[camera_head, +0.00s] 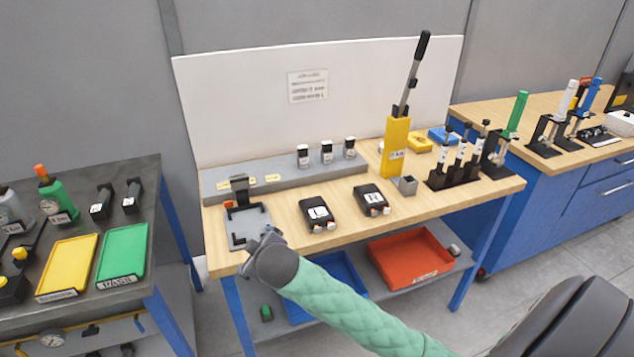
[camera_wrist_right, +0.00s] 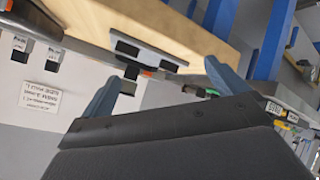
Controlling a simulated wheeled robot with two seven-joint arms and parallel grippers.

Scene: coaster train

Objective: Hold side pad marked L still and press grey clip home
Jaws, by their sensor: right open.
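The black side pad marked L (camera_head: 318,213) lies flat on the wooden bench, right of a grey fixture plate (camera_head: 254,217) with black brackets. A similar black pad (camera_head: 372,198) lies to its right; its letter is hard to read. I cannot pick out the grey clip for sure. My right gripper (camera_head: 257,251), on the green-sleeved arm, is at the bench's front edge by the fixture, left of and in front of the L pad. It is open and empty in the right wrist view (camera_wrist_right: 162,72), where the fixture (camera_wrist_right: 148,52) shows beyond the fingers. My left gripper is not in view.
A yellow lever press (camera_head: 396,147) stands behind the pads, with a small grey block (camera_head: 404,185) before it. A grey ledge (camera_head: 225,184) carries several labelled parts. A red bin (camera_head: 410,258) sits below. Bare wood lies in front of the pads.

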